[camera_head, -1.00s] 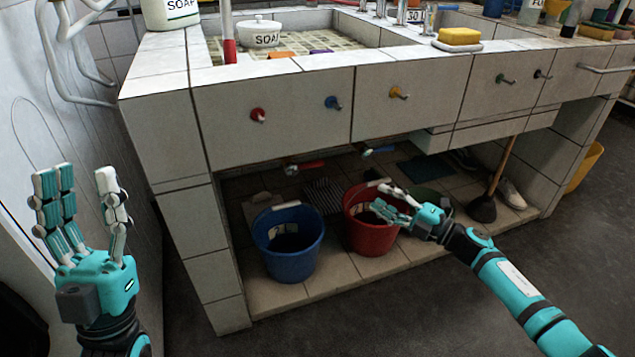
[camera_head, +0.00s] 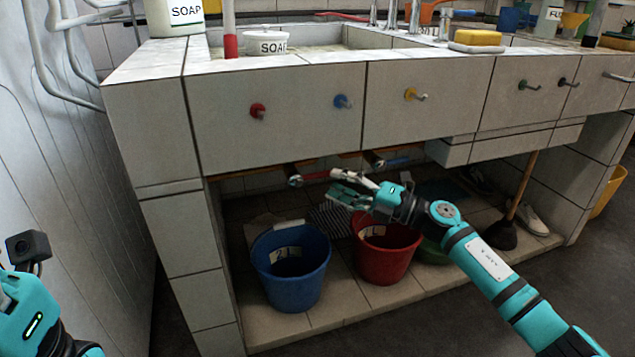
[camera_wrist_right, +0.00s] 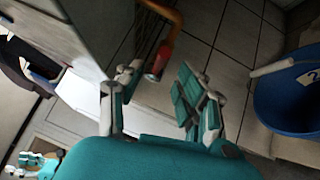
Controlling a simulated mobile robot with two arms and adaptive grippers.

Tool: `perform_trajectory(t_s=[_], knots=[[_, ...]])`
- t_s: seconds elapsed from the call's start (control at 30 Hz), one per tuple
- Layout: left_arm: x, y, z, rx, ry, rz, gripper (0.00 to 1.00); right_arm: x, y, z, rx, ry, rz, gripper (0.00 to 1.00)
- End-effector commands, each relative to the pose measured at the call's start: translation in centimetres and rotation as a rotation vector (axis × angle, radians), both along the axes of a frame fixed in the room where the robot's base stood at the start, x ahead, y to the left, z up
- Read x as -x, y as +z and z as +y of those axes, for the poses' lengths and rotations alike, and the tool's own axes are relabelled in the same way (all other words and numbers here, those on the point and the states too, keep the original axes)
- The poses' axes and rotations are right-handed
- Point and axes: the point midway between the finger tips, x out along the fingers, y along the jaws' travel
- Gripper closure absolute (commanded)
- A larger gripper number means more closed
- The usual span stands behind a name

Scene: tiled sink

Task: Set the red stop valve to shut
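The red stop valve has a round silver end (camera_head: 294,181) and a red handle (camera_head: 316,177). It sits under the sink's front panel, above and between the blue and red buckets. The handle points right, towards my right gripper (camera_head: 336,183), whose fingers are apart just beside it. In the right wrist view the red handle (camera_wrist_right: 159,60) shows between and beyond the open fingers (camera_wrist_right: 152,82); I cannot tell whether they touch it. My left gripper (camera_head: 18,312) is cut off at the lower left, its fingers outside the head view.
A second valve with a blue handle (camera_head: 397,161) sits to the right. The blue bucket (camera_head: 291,280) and red bucket (camera_head: 385,262) stand below. The tiled front panel (camera_head: 290,90) with coloured hooks overhangs the valves. A plunger (camera_head: 505,232) stands further right.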

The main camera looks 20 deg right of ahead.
Motion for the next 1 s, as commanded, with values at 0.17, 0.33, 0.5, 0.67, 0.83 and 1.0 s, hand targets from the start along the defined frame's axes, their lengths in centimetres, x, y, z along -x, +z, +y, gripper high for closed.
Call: perform_trajectory(t_s=[0.17, 0.33, 0.5, 0.67, 0.83, 1.0], knots=[[0.7, 0.2, -0.1, -0.002, 0.002, -0.034, 0.60, -2.3, 0.4, 2.4, -0.001, 0.000, -0.003, 0.64], [1.1, 0.5, -0.1, -0.004, 0.002, -0.052, 0.60, -3.5, 0.6, 3.7, -0.002, -0.001, 0.000, 0.64], [1.2, 0.7, -0.1, -0.004, 0.003, -0.056, 0.60, -3.9, 0.8, 4.1, -0.001, -0.001, 0.001, 0.64], [1.2, 0.7, -0.1, -0.005, 0.003, -0.056, 0.60, -3.8, 0.8, 4.1, -0.001, -0.001, 0.001, 0.64], [1.2, 0.7, -0.2, -0.005, 0.003, -0.056, 0.60, -3.8, 0.8, 4.1, -0.001, -0.001, 0.001, 0.79], [1.2, 0.7, -0.2, -0.005, 0.003, -0.056, 0.60, -3.8, 0.8, 4.1, -0.001, -0.001, 0.001, 1.00]])
